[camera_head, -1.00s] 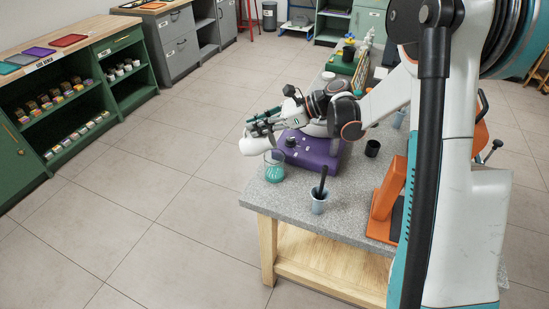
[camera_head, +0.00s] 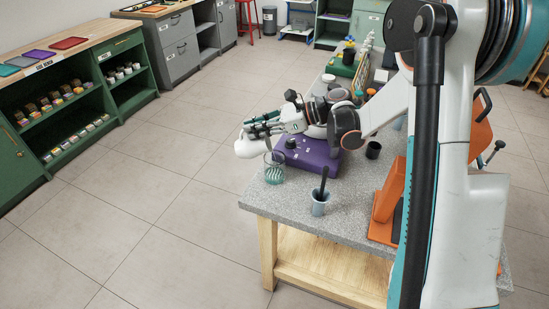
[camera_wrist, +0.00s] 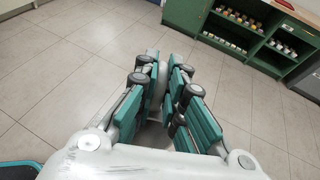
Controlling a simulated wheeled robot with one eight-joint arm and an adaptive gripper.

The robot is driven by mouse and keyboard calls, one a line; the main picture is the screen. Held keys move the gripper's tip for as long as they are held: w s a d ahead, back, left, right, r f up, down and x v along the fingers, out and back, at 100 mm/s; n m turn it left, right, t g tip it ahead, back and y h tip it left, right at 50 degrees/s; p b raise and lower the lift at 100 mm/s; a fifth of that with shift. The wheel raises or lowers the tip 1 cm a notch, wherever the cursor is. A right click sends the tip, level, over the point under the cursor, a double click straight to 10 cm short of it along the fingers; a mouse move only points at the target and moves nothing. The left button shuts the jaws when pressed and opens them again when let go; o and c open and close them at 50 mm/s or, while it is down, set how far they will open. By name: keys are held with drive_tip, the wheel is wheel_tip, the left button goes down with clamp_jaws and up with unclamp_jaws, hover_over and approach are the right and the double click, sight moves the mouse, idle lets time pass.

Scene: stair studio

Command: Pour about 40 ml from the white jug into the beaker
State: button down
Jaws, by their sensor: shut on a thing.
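The white jug (camera_head: 246,149) is held at the left end of my arm, over the table's left edge and just left of and above the beaker. It looks tilted, but its spout and contents cannot be made out. My gripper (camera_head: 264,127) is shut on the jug; in the wrist view, teal-padded fingers (camera_wrist: 165,95) close around a pale, mostly hidden part of it. The clear glass beaker (camera_head: 274,170) stands upright on the grey table, with teal markings or contents low in it; the level is too small to read.
A purple device (camera_head: 318,158) with knobs sits right behind the beaker. A pale cup with a dark stick (camera_head: 319,203) stands in front, and a black cup (camera_head: 373,150) to the right. An orange stand (camera_head: 388,205) is at the table's right. Open floor lies to the left.

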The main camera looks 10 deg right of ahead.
drive_tip(key=shift+w+a+b, duration=0.15)
drive_tip(key=shift+a+b, duration=0.05)
drive_tip(key=shift+b, duration=0.1)
idle(0.4)
drive_tip(key=shift+d+r+y+b, duration=0.1)
drive_tip(key=shift+d+y+b, duration=0.05)
drive_tip(key=shift+y+b, duration=0.4)
idle(0.7)
drive_tip(key=a+r+h+p, duration=0.1)
drive_tip(key=p, duration=0.1)
drive_tip(key=a+h+p, duration=0.1)
drive_tip(key=p, duration=0.2)
drive_tip(key=shift+w+a+r+h, duration=0.15)
drive_tip(key=shift+r+h, duration=0.2)
drive_tip(key=shift+a+f+h+p, duration=0.1)
drive_tip(key=shift+a+h+p, duration=0.05)
drive_tip(key=shift+h+p, duration=0.25)
drive_tip(key=shift+w+f+g, duration=0.1)
drive_tip(key=shift+f+g, duration=0.15)
drive_tip(key=shift+g, duration=0.05)
drive_tip(key=shift+w+a+r+h+p, duration=0.1)
drive_tip(key=shift+a+r+h+p, duration=0.25)
drive_tip(key=shift+h+p, duration=0.65)
drive_tip(key=shift+w+a+f+g+h, duration=0.1)
drive_tip(key=shift+f+g+h, duration=0.3)
drive_tip(key=shift+f+h, duration=0.1)
drive_tip(key=shift+a, duration=0.1)
